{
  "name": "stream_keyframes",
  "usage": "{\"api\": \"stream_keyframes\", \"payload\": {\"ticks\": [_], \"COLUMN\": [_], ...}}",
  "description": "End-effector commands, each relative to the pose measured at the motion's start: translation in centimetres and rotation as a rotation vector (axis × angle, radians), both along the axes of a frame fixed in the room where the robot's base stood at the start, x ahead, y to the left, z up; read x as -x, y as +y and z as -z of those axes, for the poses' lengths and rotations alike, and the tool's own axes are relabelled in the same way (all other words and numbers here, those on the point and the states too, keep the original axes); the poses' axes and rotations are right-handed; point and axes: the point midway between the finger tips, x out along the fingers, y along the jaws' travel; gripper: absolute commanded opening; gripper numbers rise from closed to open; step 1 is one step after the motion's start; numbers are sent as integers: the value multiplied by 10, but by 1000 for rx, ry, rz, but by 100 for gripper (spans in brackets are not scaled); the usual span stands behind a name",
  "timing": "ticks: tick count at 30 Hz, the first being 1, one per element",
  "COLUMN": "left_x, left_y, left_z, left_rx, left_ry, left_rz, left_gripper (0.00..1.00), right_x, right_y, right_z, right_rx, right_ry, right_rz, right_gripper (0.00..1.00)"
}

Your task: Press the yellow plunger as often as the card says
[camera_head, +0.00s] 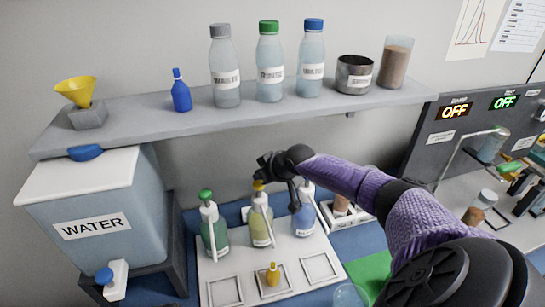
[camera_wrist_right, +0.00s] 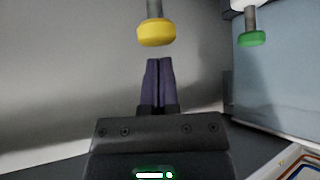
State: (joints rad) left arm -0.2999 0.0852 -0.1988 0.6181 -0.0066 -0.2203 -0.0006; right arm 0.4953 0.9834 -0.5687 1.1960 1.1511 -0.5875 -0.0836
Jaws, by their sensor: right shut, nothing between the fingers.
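Three pump bottles stand in a row on the white tray (camera_head: 215,267). The middle one is the yellow bottle (camera_head: 261,225), topped by the yellow plunger (camera_head: 258,186). The yellow plunger also shows in the right wrist view (camera_wrist_right: 156,34), close beyond my fingertips. My right gripper (camera_head: 268,165) is shut and empty, at the top of the yellow bottle. In the right wrist view its fingers (camera_wrist_right: 158,65) are together; I cannot tell whether they touch the plunger. The green bottle (camera_head: 213,232) stands left and the blue bottle (camera_head: 302,215) right. My left gripper is not in view. I cannot make out a card with a press count.
A water tank (camera_head: 90,200) stands at the left. The shelf (camera_head: 150,118) above holds a yellow funnel (camera_head: 76,92), several bottles, a metal cup (camera_head: 353,74) and a jar (camera_head: 395,62). The green plunger (camera_wrist_right: 252,39) is nearby.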

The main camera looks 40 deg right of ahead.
Motion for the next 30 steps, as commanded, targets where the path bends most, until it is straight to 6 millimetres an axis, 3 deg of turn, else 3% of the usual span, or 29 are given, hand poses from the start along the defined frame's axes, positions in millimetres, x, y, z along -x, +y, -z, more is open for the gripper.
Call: {"api": "stream_keyframes", "payload": {"ticks": [30], "left_x": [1], "left_y": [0], "left_z": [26], "left_rx": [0], "left_ry": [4], "left_rz": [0], "left_gripper": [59], "right_x": [0], "right_y": [0], "right_z": [32], "right_rx": [-1], "right_ry": [2], "right_rz": [-1], "right_gripper": [0]}}
